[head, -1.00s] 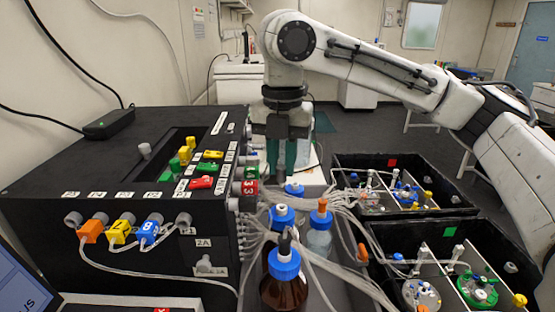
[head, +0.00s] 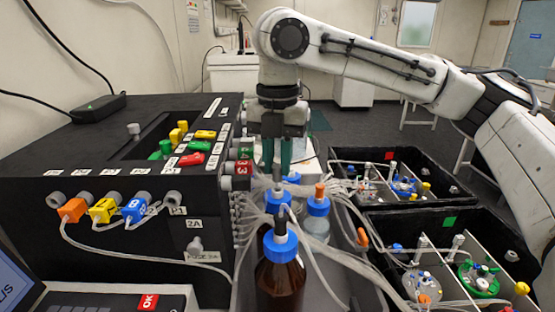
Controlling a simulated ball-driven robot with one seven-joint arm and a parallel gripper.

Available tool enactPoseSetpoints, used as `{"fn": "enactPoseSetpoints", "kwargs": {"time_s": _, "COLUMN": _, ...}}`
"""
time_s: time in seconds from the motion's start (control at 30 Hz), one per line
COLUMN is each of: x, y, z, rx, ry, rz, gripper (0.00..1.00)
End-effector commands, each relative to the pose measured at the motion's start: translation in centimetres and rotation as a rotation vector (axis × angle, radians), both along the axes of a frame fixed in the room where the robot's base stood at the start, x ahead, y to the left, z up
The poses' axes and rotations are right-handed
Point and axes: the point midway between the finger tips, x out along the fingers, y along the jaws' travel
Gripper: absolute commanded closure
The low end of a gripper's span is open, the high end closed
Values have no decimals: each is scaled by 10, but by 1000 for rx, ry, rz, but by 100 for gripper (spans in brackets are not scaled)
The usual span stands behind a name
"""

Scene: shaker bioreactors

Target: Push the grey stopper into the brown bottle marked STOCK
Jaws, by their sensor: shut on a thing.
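The brown bottle (head: 280,289) stands upright at the bottom centre in the head view. Its blue cap (head: 280,246) has a grey fitting with a dark top standing in its middle. I cannot read a STOCK mark on it. The fingertips end near other blue-capped bottles, apart from the brown bottle's cap in the picture.
A clear bottle with an orange top (head: 318,225) and another blue-capped bottle (head: 279,199) stand close by. Pale tubes crowd around them. A black instrument box (head: 110,180) bounds the left. Black bins with vessels (head: 450,222) stand at right.

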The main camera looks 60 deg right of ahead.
Motion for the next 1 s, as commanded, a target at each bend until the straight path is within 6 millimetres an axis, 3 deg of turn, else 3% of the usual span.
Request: {"fn": "enactPoseSetpoints", "kwargs": {"time_s": 1.0, "x": 0, "y": 0, "z": -11, "rx": 1, "ry": -1, "rz": 1, "gripper": 100}}
